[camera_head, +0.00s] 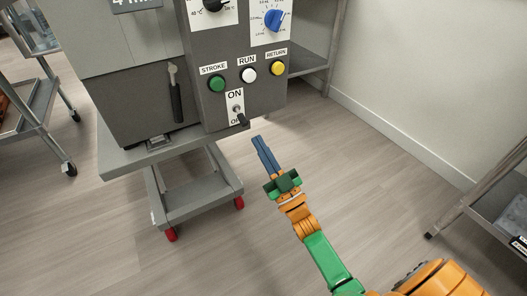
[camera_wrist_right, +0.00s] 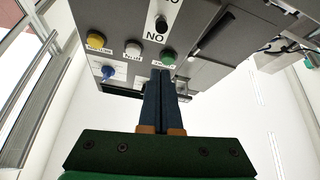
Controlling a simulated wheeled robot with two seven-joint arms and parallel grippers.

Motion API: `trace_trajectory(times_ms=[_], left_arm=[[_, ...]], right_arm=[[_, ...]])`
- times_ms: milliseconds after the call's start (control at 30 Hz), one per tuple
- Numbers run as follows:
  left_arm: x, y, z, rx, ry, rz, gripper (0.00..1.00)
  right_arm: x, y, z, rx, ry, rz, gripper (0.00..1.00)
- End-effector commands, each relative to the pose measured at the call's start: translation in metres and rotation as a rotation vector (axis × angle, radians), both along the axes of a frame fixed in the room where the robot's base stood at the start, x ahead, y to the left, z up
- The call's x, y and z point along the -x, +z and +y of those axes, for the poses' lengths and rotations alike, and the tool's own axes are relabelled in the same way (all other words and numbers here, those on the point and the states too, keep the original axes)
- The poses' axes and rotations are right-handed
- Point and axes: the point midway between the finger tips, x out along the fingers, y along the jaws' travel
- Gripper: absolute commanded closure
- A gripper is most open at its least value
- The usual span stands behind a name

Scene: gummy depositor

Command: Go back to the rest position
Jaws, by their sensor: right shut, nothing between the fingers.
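My right gripper (camera_head: 263,152) reaches up from the lower right in the head view, its blue fingers together and empty. It is just in front of and below the depositor's control panel (camera_head: 213,103), near the ON/OFF toggle switch (camera_head: 238,112). I cannot tell whether the fingertips touch anything. In the right wrist view the shut fingers (camera_wrist_right: 160,100) point up toward the panel, which looks upside down there. The toggle (camera_wrist_right: 160,24) shows beyond the fingertips. My left gripper is not in view.
The panel has a green STROKE button (camera_head: 217,84), a white RUN button (camera_head: 249,75), a yellow RETURN button (camera_head: 278,69) and a blue dial (camera_head: 273,20). The machine stands on a wheeled cart (camera_head: 190,198). A grey rack (camera_head: 490,205) stands at right. Open floor lies between.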

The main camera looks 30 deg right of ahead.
Motion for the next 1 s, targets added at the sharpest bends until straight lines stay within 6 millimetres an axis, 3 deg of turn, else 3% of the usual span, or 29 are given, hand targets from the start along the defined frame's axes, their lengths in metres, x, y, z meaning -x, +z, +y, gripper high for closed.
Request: trace_trajectory(times_ms=[200,600,667,767,833,900,1000], left_arm=[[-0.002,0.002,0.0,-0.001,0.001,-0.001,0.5],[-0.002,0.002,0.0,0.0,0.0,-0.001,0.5],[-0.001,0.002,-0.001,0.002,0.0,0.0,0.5],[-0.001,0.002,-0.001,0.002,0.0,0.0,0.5],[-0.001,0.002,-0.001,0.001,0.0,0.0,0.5],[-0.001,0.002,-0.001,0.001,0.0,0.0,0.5],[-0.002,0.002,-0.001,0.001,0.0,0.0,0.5]], right_arm=[[0.01,-0.009,-0.001,0.0,0.0,0.0,1.0],[0.009,-0.01,-0.001,0.0,-0.001,0.003,1.0],[0.007,-0.02,-0.001,-0.006,-0.007,0.047,1.0],[0.002,-0.081,-0.001,-0.028,-0.036,0.287,1.0],[0.01,-0.15,0.002,-0.044,-0.061,0.553,1.0],[0.035,-0.218,0.008,-0.047,-0.08,0.822,1.0],[0.084,-0.291,0.017,-0.036,-0.093,1.138,1.0]])
